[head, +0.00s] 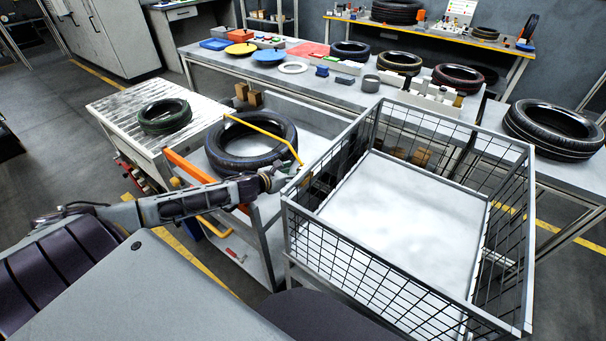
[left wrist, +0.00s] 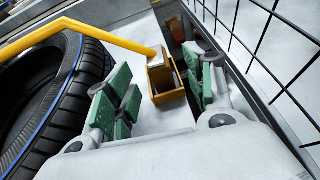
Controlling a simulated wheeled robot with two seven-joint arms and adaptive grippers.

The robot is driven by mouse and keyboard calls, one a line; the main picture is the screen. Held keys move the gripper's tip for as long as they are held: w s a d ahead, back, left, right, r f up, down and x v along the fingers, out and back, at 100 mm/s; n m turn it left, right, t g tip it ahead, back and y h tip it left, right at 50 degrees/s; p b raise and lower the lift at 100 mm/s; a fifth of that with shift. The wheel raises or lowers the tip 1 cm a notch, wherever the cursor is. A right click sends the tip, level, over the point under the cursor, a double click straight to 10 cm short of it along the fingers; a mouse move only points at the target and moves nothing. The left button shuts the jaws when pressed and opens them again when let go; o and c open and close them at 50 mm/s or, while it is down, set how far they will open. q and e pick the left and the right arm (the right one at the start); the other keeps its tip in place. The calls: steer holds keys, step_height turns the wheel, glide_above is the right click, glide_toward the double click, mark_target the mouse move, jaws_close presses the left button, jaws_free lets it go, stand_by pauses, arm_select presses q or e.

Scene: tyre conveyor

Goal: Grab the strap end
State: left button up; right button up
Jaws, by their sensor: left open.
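The yellow strap (head: 262,130) runs over a black tyre (head: 226,161) on the grey cart. In the left wrist view the strap (left wrist: 110,35) ends at a small yellow-brown, box-like strap end (left wrist: 168,92). My left gripper (head: 281,173) is beside the tyre, at the cart's edge near the wire basket. In the left wrist view its green-padded fingers (left wrist: 160,88) are open, with the strap end lying between them. I cannot tell whether either pad touches it. My right gripper is not in view.
A large wire-mesh basket (head: 502,262) stands close to the right of my left gripper. An orange bar (head: 190,166) rises at the cart's near side. A smaller tyre (head: 165,116) lies on the white conveyor (head: 113,101) to the left.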

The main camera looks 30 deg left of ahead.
mark_target(300, 169)
arm_select(q)
steer(key=shift+w, duration=0.25)
steer(key=shift+a+f+x, duration=0.1)
steer(key=shift+x, duration=0.65)
steer(key=shift+a+f+x, duration=0.1)
steer(key=shift+x, duration=0.65)
steer(key=shift+w+f, duration=0.25)
steer(key=shift+w, duration=0.3)
steer(key=shift+w+d+f, duration=0.1)
steer(key=shift+w, duration=0.1)
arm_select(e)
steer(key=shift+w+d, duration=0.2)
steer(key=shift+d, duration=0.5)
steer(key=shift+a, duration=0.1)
arm_select(q)
steer(key=c, duration=1.2)
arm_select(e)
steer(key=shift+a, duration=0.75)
